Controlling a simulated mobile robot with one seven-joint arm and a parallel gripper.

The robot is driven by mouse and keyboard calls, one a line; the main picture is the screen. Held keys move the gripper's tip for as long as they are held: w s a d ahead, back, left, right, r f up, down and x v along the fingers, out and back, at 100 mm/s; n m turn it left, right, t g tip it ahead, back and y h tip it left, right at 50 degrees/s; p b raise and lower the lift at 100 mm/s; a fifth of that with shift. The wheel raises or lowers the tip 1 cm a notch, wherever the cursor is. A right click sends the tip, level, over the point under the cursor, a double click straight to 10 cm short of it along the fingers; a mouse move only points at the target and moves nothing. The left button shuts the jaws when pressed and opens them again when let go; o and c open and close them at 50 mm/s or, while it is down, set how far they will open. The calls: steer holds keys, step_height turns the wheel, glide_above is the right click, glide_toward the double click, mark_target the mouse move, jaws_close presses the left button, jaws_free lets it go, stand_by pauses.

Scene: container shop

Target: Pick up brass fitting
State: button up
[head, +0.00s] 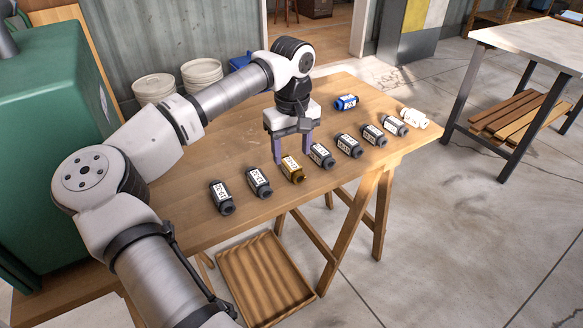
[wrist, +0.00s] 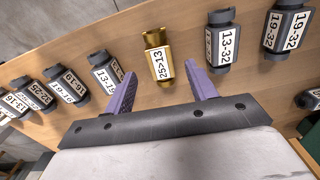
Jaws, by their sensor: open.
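The brass fitting (head: 292,169) is gold-coloured with a white label and lies on the wooden table (head: 235,155), in a row of dark fittings. In the wrist view the brass fitting (wrist: 157,58) lies beyond the fingertips, between their lines, and its label reads 25>13. My gripper (head: 292,155) is open and empty, above the table near the brass fitting. In the wrist view my gripper (wrist: 164,85) shows two purple fingers spread apart, with nothing between them. The exact height of the fingertips above the table is hard to tell.
Dark fittings lie close on both sides, one at the left (head: 259,183) and one at the right (head: 321,155). A blue fitting (head: 346,103) and a white fitting (head: 414,118) lie farther back. A green machine (head: 50,130) stands at the left. The table's middle is clear.

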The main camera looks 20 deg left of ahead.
mark_target(291, 163)
step_height(291, 163, down, 5)
steer(key=shift+r, duration=0.15)
steer(key=c, duration=1.1)
